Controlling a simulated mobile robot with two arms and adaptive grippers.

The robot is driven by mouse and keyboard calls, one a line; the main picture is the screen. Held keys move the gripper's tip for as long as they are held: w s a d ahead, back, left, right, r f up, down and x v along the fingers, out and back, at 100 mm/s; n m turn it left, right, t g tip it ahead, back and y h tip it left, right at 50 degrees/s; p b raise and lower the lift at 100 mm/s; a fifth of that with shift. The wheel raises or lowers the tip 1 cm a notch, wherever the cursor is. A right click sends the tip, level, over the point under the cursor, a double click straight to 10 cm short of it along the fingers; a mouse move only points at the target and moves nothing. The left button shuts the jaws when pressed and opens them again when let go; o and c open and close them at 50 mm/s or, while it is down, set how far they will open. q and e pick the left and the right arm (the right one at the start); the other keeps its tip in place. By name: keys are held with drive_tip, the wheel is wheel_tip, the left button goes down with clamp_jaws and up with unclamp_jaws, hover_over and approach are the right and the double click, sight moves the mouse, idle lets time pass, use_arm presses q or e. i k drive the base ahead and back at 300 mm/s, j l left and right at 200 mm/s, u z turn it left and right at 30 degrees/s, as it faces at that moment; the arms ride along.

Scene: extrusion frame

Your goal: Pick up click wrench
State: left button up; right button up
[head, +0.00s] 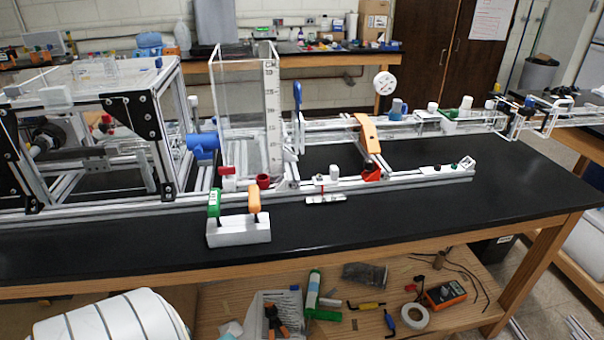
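A white holder block (238,234) stands on the black tabletop near its front edge, in front of the extrusion frame. Two upright tools stand in it: a green-handled one (214,202) on the left and an orange-handled one (254,199) on the right. Their lower ends are hidden in the block. I cannot tell for certain which of them is the click wrench. Neither gripper shows in the head view.
The aluminium extrusion frame (330,183) runs along the table behind the holder, carrying a clear tank (238,110) and small fittings. The black tabletop (420,215) is clear to the right of the holder. A lower wooden shelf (385,275) holds loose tools and an orange meter (444,294).

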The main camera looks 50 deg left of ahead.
sight(213, 206)
drive_tip(key=u, duration=1.3)
